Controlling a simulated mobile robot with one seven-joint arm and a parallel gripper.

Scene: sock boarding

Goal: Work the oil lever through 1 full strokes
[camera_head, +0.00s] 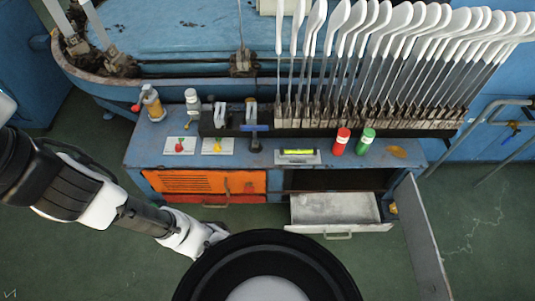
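An amber oil bottle (152,103) with a grey cap stands upright at the left end of the blue bench. A small red knob (136,108) sticks out at its left side; it looks like the oil lever, though I cannot be sure. My arm comes in from the left. My gripper (218,233) is low in front of the cabinet, below the orange door and well apart from the bottle. Its fingers are too small and partly hidden to show whether they are open. I see nothing held in it.
The bench (310,172) also carries red and yellow switches on white plates, a T-handle (254,138), a level, and red (340,143) and green (365,140) cans. White sock boards stand behind. A drawer (335,209) and a grey door (422,235) stand open at right.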

